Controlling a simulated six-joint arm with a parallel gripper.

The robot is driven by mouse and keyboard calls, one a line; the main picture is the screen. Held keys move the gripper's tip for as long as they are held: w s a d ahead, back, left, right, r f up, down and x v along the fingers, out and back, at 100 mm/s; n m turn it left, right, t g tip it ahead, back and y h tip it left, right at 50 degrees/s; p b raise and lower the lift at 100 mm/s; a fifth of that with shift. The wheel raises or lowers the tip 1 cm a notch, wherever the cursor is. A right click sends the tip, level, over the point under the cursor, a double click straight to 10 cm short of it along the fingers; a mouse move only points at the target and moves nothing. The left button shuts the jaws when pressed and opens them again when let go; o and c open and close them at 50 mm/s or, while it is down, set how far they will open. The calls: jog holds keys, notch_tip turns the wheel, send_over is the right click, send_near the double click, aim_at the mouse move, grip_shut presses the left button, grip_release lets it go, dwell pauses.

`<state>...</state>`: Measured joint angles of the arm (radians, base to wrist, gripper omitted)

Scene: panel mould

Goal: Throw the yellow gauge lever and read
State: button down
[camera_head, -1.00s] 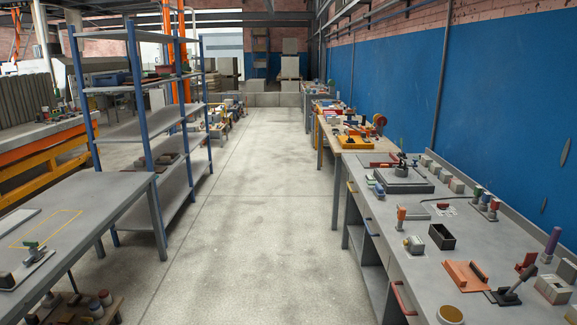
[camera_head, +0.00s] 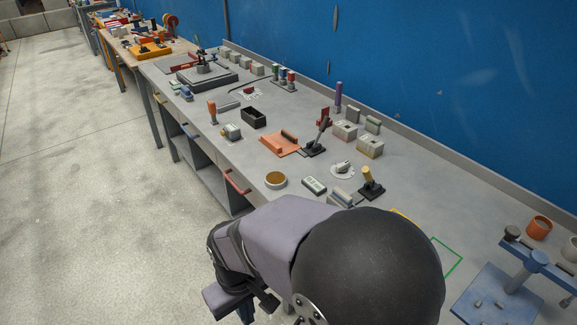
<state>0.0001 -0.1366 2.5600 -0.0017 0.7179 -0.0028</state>
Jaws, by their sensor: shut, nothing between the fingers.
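The yellow lever (camera_head: 369,175) stands on a small black base (camera_head: 371,190) on the right-hand bench. Its yellow handle leans slightly to the left. A small box with a pale display face (camera_head: 314,185) lies to its left, and a grey part with a rounded top (camera_head: 341,197) sits between them. The display is too small to read. My arm crosses the front of the view, well short of the lever. I cannot make out my gripper's fingers.
A lever with a black base and grey handle (camera_head: 318,138) stands behind beside an orange plate (camera_head: 279,145). A round brown-topped dish (camera_head: 276,180) is near the front edge. A blue stand (camera_head: 500,292) and orange cup (camera_head: 539,228) are at right. A green outline (camera_head: 447,262) marks bare bench.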

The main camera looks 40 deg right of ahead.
dwell(0.8)
notch_tip(320, 180, down, 10)
jog(key=b, duration=1)
